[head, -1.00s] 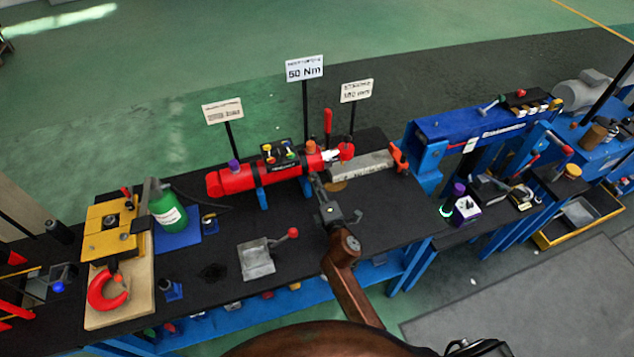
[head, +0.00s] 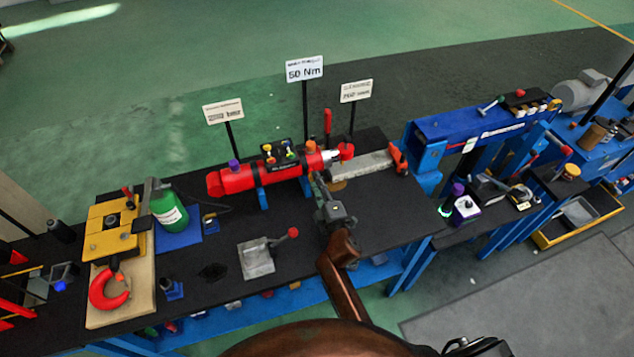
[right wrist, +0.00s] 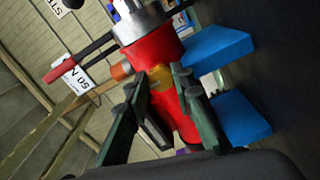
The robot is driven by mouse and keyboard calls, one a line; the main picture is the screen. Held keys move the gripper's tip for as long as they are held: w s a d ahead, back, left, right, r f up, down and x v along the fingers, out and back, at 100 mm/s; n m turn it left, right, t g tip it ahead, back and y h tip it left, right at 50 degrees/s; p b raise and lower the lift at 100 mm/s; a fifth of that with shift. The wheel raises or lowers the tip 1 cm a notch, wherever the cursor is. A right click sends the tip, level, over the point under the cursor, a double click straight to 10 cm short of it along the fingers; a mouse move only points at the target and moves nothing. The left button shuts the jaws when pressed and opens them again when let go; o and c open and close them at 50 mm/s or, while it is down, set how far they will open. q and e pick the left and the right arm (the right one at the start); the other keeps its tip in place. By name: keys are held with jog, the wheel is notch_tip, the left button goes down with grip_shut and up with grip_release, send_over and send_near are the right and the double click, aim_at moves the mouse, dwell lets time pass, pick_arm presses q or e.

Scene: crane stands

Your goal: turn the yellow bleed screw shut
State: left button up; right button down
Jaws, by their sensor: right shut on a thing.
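The red cylinder (head: 232,180) lies across blue supports on the black bench in the head view. It also fills the middle of the right wrist view (right wrist: 152,52). The yellow bleed screw (right wrist: 160,77) sits on its side, between the fingers of my right gripper (right wrist: 157,92). My right gripper (head: 318,181) is shut on the screw at the cylinder's right end. In the head view the gripper hides the screw, and its exact turn angle cannot be told. My left gripper is not in view.
A small block with coloured knobs (head: 283,155) stands behind the cylinder. A grey bar (head: 362,166) lies to the right. A grey block with a red-knobbed lever (head: 257,260) stands in front. A green bottle (head: 168,212) stands left. Signs on posts rise behind, including a 50 Nm sign (head: 305,69).

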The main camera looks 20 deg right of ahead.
jog(key=c, duration=1.7)
grip_release()
jog(key=shift+o, duration=0.2)
jog(key=s, duration=1.2)
jog(key=shift+d, duration=0.2)
